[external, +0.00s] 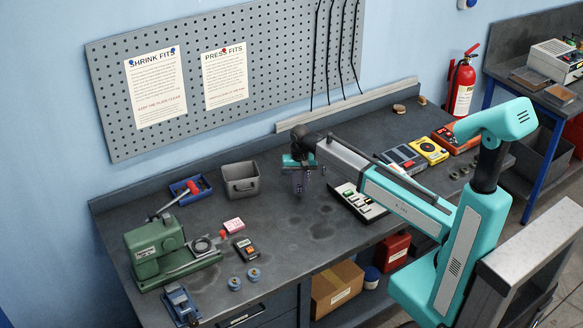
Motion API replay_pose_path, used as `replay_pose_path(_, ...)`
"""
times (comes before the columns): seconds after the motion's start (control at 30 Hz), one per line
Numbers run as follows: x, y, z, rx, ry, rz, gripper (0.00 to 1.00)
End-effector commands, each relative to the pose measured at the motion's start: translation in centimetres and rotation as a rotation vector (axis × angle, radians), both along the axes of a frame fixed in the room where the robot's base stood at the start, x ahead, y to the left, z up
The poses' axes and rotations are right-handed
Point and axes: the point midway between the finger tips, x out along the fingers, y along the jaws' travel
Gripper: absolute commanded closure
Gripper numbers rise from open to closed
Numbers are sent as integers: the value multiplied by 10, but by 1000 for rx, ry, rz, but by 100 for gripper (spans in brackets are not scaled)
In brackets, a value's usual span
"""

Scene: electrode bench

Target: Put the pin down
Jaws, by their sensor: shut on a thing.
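My gripper (300,188) hangs from the end of the teal arm, pointing down over the middle of the dark grey bench (285,235). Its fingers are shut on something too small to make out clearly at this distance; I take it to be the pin. The fingertips look to be above the bench top, but I cannot tell how high, or whether the pin touches the bench.
Left of my gripper are a grey bin (240,183), a blue tray (188,189), a green machine (152,245), an orange-and-black meter (246,248) and blue round pieces (235,283). A white keyed box (352,205) lies close on the right. The bench front middle is clear.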

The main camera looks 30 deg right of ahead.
Motion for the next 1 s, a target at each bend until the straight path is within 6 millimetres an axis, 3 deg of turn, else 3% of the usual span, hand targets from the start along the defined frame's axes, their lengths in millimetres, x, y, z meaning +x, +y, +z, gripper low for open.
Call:
replay_pose_path(0.63,0,0,35,0,-1,0,100)
replay_pose_path(1.0,-38,-10,36,0,-1,0,100)
